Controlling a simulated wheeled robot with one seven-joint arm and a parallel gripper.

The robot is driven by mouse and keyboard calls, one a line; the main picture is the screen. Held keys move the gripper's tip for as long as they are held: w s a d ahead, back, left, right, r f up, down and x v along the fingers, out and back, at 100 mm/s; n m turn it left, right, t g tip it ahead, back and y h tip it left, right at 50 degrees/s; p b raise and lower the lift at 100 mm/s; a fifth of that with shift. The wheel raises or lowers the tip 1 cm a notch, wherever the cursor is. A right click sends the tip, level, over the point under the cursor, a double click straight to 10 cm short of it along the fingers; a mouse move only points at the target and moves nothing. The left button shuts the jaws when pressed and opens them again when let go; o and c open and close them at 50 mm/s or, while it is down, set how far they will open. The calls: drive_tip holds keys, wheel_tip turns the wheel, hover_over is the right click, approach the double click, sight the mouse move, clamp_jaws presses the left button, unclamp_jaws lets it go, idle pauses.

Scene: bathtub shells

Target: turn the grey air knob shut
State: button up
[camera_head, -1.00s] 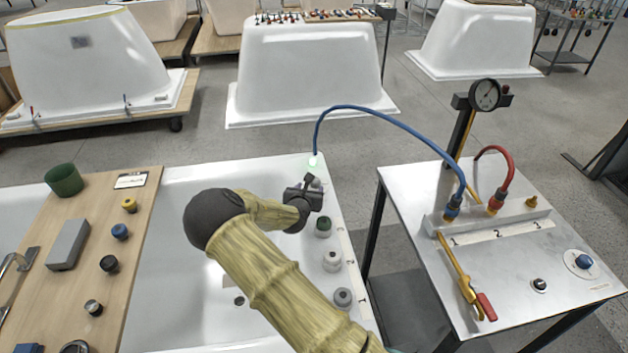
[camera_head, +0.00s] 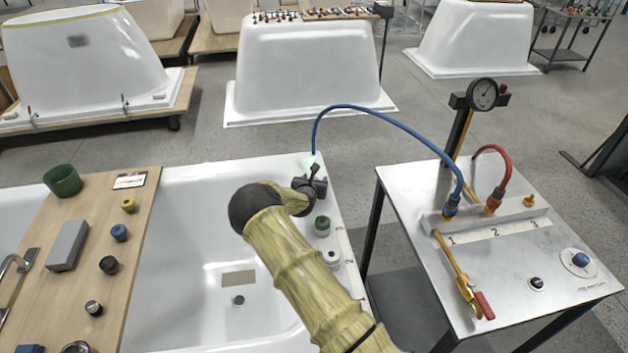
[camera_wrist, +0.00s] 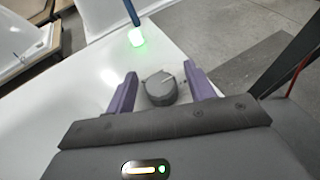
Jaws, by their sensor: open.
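The grey air knob (camera_wrist: 160,88) is a round dial on the white tub rim in the wrist view, with a pale pointer line on its top. My gripper (camera_wrist: 157,80) is open, with one purple finger on each side of the knob and a small gap on both sides. In the head view my gripper (camera_head: 315,175) is at the far right corner of the tub rim and hides the knob. A glowing green-white fitting (camera_wrist: 136,37) at the end of the blue hose (camera_head: 385,113) is just beyond the knob.
A green-topped knob (camera_head: 322,226) and a grey-white one (camera_head: 331,257) stand nearer on the same rim. The metal table (camera_head: 505,270) at right carries hose fittings, a gauge (camera_head: 484,95) and a yellow tool with a red grip (camera_head: 460,280). A wooden board (camera_head: 60,300) with several knobs lies at left.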

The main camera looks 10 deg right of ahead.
drive_tip(key=c, duration=1)
drive_tip(key=shift+n+t+y, duration=0.4)
drive_tip(key=shift+n+y, duration=0.5)
drive_tip(key=shift+y, duration=0.1)
drive_tip(key=shift+n+y+b, duration=0.35)
drive_tip(key=shift+n+y, duration=0.95)
drive_tip(key=shift+y, duration=0.2)
drive_tip(key=n+y+b, duration=0.2)
drive_tip(key=n+y, duration=0.2)
drive_tip(key=y, duration=0.1)
drive_tip(key=shift+d+f+n+g+y+b, duration=0.1)
drive_tip(key=shift+n+g+y+b, duration=0.2)
drive_tip(key=shift+n+g+b, duration=0.1)
drive_tip(key=n+g+y+b, duration=0.3)
drive_tip(key=n+y+b, duration=0.2)
drive_tip(key=shift+g, duration=0.4)
drive_tip(key=n+g+y+b, duration=0.1)
drive_tip(key=n+g+b, duration=0.1)
drive_tip(key=n+b, duration=0.1)
drive_tip(key=shift+y, duration=0.3)
drive_tip(key=shift+g, duration=0.4)
drive_tip(key=shift+r+n+g+b, duration=0.3)
drive_tip(key=shift+n+g+b, duration=0.1)
drive_tip(key=shift+n+b, duration=0.15)
